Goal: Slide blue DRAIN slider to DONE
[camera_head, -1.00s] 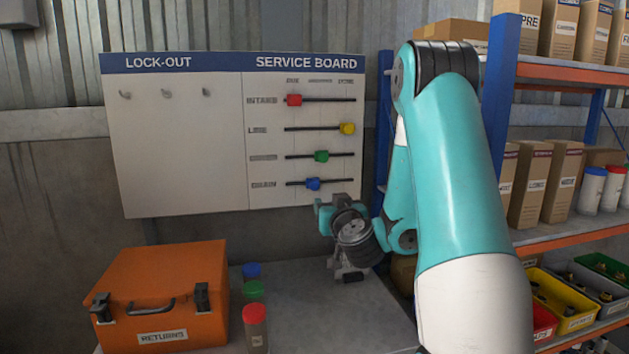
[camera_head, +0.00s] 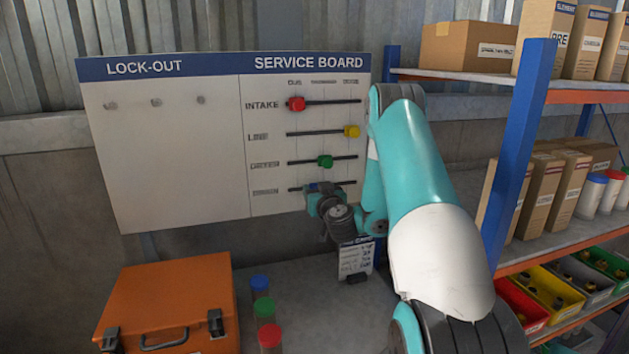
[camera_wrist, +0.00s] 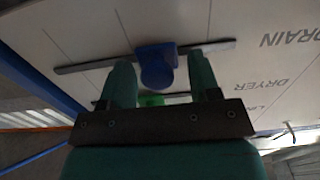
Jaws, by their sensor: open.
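The blue DRAIN slider (camera_wrist: 156,66) sits near the middle of its dark track (camera_wrist: 88,64) in the wrist view, with the DRAIN label (camera_wrist: 289,37) upside down on the right. My gripper (camera_wrist: 162,75) is open, with one green finger on each side of the slider's knob; I cannot tell whether either finger touches it. In the head view my gripper (camera_head: 318,195) is at the bottom row of the service board (camera_head: 225,110) and hides most of the slider. The DONE heading (camera_head: 351,82) is at the board's upper right.
Above are the red INTAKE slider (camera_head: 296,104) at left, the yellow slider (camera_head: 352,131) at right and the green DRYER slider (camera_head: 325,161) mid-track. Below stand an orange case (camera_head: 165,300), capped tubes (camera_head: 262,305) and a card (camera_head: 355,257). A blue shelf post (camera_head: 520,150) is at right.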

